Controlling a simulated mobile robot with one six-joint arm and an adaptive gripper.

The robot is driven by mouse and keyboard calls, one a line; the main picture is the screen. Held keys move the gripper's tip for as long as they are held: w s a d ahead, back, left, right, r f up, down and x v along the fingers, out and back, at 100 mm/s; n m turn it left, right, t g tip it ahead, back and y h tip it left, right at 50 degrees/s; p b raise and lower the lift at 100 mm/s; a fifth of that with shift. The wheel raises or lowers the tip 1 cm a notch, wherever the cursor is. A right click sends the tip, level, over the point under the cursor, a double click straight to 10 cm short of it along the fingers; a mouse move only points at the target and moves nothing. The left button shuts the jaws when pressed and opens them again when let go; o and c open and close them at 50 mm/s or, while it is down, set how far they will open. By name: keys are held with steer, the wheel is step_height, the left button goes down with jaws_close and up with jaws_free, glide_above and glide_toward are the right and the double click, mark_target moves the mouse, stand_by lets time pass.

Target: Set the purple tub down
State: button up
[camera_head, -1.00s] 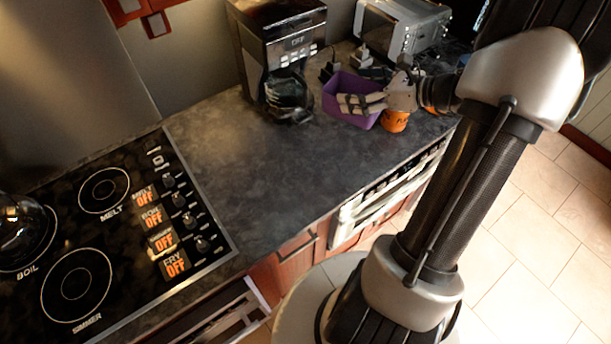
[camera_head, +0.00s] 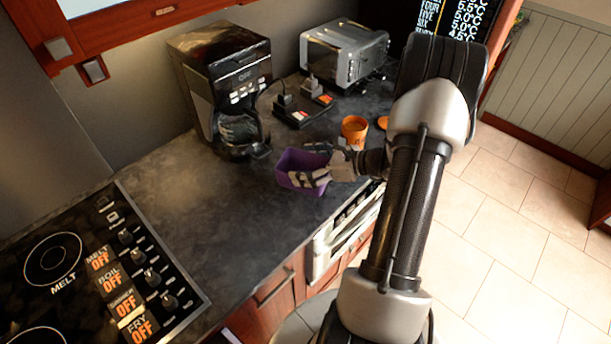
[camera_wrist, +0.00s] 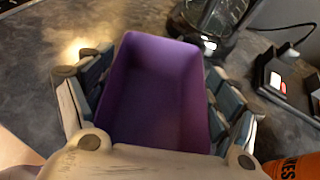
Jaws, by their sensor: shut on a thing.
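The purple tub (camera_head: 292,162) is at the counter's front part, in front of the coffee maker, in the head view. In the wrist view the tub (camera_wrist: 155,95) is empty, with its open top facing the camera. My gripper (camera_head: 318,166) is shut on it, with one finger along each side in the wrist view (camera_wrist: 157,92). Whether the tub's base touches the counter (camera_head: 225,215) cannot be told.
A coffee maker (camera_head: 222,85) stands behind the tub, and a toaster (camera_head: 343,52) farther back. An orange cup (camera_head: 355,130) and a socket block (camera_head: 303,108) are close behind. The hob (camera_head: 75,270) is at lower left. Bare counter lies between hob and tub.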

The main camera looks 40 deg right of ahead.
mark_target(328, 174)
steer(key=shift+f+b, duration=0.4)
steer(key=shift+f, duration=1.6)
steer(key=shift+f, duration=0.25)
steer(key=o, duration=1)
steer(key=shift+r, duration=0.1)
steer(key=shift+r, duration=0.25)
steer(key=p+v, duration=0.2)
steer(key=v, duration=1)
